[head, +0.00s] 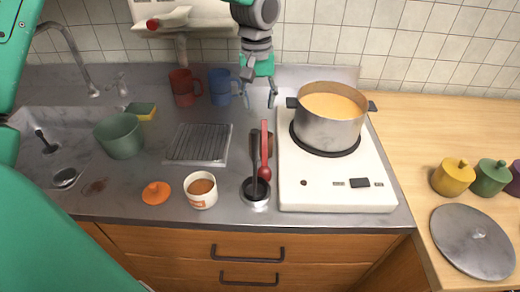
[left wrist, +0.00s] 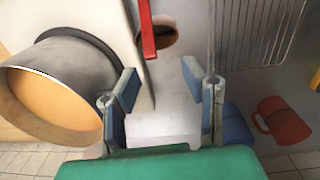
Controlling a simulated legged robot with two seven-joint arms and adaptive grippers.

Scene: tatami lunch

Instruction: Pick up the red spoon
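The red spoon (head: 265,150) is in the middle of the counter in the head view, just left of the white stove, with its handle toward the back wall. Its red handle also shows at the top of the left wrist view (left wrist: 148,30), beyond my fingertips. My left gripper (head: 259,102) hangs behind the handle's far end, fingers pointing down. The fingers are apart with nothing between them, and they do not touch the spoon. In the left wrist view the gripper (left wrist: 161,85) is also open. My right gripper is not in view.
A pot (head: 328,132) of orange soup stands on the stove (head: 338,195), close right of the gripper. A blue mug (head: 220,88) and a red mug (head: 184,88) stand to its left. A ridged rack (head: 198,145) is further left.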

